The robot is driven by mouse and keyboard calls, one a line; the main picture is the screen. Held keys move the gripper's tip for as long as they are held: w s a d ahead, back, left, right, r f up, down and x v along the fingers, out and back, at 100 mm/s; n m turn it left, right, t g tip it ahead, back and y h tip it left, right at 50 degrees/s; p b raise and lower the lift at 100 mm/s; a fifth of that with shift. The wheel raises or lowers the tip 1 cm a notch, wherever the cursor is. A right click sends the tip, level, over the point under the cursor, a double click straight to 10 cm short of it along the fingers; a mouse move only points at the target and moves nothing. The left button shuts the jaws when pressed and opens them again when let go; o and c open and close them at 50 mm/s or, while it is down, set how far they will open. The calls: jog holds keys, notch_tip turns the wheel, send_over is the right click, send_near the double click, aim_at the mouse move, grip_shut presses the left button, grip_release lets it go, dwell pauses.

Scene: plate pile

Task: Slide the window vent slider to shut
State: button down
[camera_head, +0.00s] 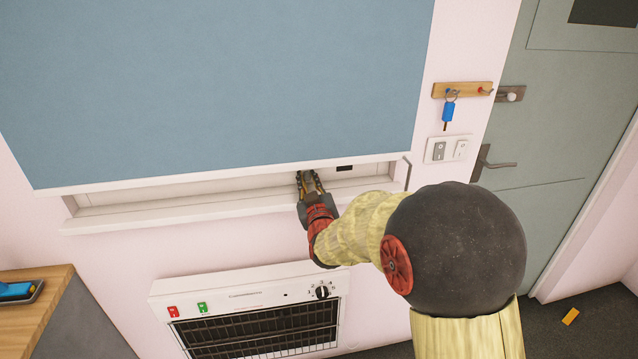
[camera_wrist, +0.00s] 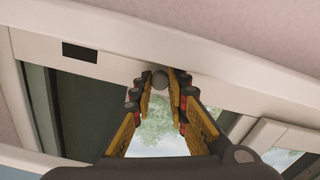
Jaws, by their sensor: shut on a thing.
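The window vent (camera_wrist: 205,70) is a white strip along the window frame, below the blue blind in the head view. A dark rectangular slot (camera_wrist: 79,53) shows in the strip; it also shows in the head view (camera_head: 345,168), just right of my gripper. The vent slider's small round grey knob (camera_wrist: 160,79) sits between my fingertips in the wrist view. My gripper (camera_head: 309,176) reaches in under the blind's lower edge; in the wrist view (camera_wrist: 160,82) its yellow-and-black fingers are closed around the knob. In the head view the knob is hidden by the gripper.
The blue blind (camera_head: 220,80) covers most of the window above my gripper. The white window sill (camera_head: 190,213) runs just below. A white heater (camera_head: 250,310) is mounted under it. A key rack (camera_head: 461,89), light switches (camera_head: 448,149) and a grey door (camera_head: 560,130) are to the right.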

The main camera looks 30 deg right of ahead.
jog(key=shift+a, duration=0.1)
jog(key=c, duration=1.7)
grip_release()
jog(key=shift+a, duration=0.1)
jog(key=v, duration=1.2)
